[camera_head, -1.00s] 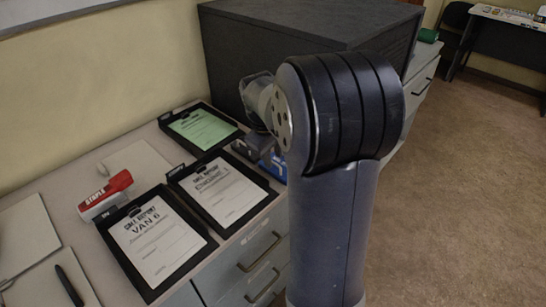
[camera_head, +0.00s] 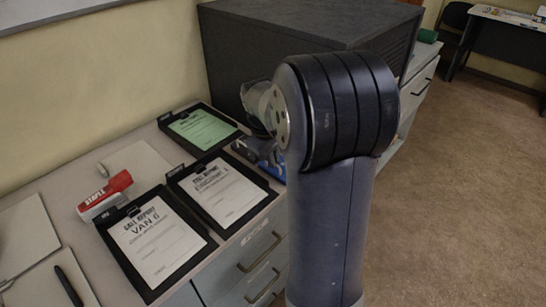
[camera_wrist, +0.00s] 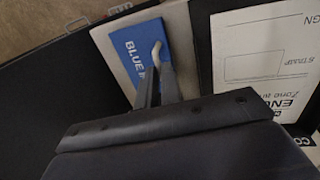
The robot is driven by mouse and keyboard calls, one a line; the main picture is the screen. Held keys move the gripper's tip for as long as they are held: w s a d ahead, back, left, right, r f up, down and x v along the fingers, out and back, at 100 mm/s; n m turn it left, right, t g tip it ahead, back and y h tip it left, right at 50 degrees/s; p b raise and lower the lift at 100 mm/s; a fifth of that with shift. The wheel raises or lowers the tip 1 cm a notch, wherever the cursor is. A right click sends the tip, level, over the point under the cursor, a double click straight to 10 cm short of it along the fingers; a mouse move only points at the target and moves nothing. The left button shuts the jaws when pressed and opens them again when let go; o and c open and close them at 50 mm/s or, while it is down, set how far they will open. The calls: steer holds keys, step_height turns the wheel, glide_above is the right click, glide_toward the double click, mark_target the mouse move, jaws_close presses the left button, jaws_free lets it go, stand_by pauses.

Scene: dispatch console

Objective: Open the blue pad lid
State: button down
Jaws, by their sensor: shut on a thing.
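The blue pad (camera_wrist: 133,52) shows in the wrist view as a blue panel with white lettering starting "BLUE", set on a pale base (camera_wrist: 105,42). A pale, thin, tab-like piece (camera_wrist: 156,49) stands at the right part of the blue panel. My gripper (camera_wrist: 157,76) reaches over the panel, its narrow fingers close together and shut at this piece; the exact contact is hard to see. In the head view my gripper (camera_head: 262,152) is low beside the dark box, and only a sliver of blue (camera_head: 278,168) shows beside it. My arm hides the rest.
Clipboards with a green sheet (camera_head: 201,129), a white report (camera_head: 219,192) and a "VAN 6" report (camera_head: 156,238) lie left of my gripper. A red and white stapler (camera_head: 105,196) sits farther left. A large dark box (camera_head: 290,45) stands behind.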

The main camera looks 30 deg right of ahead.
steer(key=shift+r, duration=0.15)
steer(key=r+y+p, duration=0.1)
steer(key=p, duration=0.2)
steer(key=shift+w+d, duration=0.15)
steer(key=shift+d, duration=0.25)
steer(key=y+p, duration=0.1)
steer(key=p, duration=0.2)
steer(key=shift+w+d+r+g, duration=0.1)
steer(key=shift+d+r+g, duration=0.25)
steer(key=shift+r+g, duration=0.05)
steer(key=y+p, duration=0.1)
steer(key=d+y+p, duration=0.1)
steer(key=p, duration=0.1)
steer(key=shift+w+d+r+g, duration=0.25)
steer(key=shift+w+r+g, duration=0.05)
steer(key=shift+r+g, duration=0.1)
steer(key=shift+w+d+y+p, duration=0.15)
steer(key=shift+d+y+p, duration=0.2)
steer(key=shift+y+p, duration=0.4)
steer(key=c, duration=1.6)
jaws_free()
